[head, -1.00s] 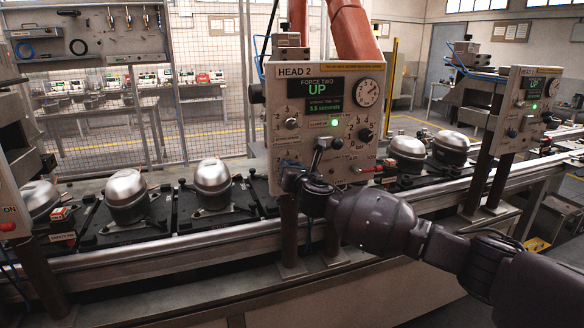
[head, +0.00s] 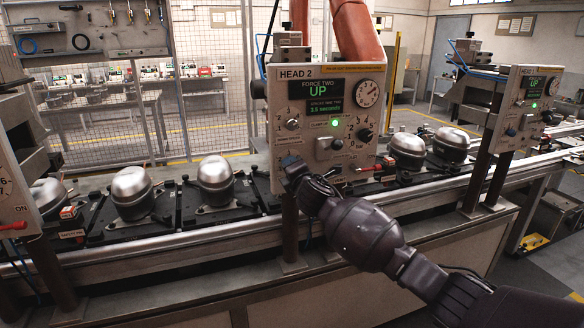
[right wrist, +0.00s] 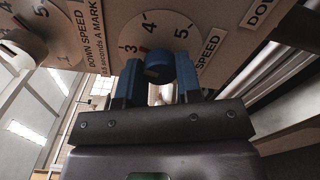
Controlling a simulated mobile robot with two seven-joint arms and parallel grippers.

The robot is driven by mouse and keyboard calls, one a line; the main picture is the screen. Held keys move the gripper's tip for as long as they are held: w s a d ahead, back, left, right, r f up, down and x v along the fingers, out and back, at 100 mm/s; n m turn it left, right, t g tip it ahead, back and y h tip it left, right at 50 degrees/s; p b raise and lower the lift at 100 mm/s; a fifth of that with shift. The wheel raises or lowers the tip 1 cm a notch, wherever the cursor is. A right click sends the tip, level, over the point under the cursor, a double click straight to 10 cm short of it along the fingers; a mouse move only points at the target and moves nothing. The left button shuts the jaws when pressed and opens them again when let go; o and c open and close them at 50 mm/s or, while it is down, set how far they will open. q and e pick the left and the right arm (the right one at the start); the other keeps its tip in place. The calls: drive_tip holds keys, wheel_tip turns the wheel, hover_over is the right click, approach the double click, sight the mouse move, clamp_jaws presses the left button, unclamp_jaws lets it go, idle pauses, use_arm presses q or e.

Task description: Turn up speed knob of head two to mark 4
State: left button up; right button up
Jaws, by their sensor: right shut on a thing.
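The head 2 panel (head: 320,110) stands in the middle of the head view. Its screen (head: 317,91) reads UP and 3.5 seconds. My right gripper (head: 292,168) is at the panel's lower left corner, and my wrist hides most of it. In the right wrist view its blue fingers (right wrist: 160,80) are shut on a round blue knob (right wrist: 159,68), one finger on each side. My left gripper is not in view.
A second knob (right wrist: 22,45) with a DOWN SPEED dial lies to the left in the right wrist view. A gauge (head: 367,93) is on the panel. Silver compressors (head: 132,192) stand on the line behind. The head 1 panel (head: 525,105) is at the right.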

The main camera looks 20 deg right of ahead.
drive_tip(key=m+p, duration=0.1)
drive_tip(key=m, duration=0.8)
drive_tip(key=shift+p, duration=0.3)
drive_tip(key=shift+m, duration=0.3)
drive_tip(key=o, duration=0.9)
drive_tip(key=shift+s, duration=0.1)
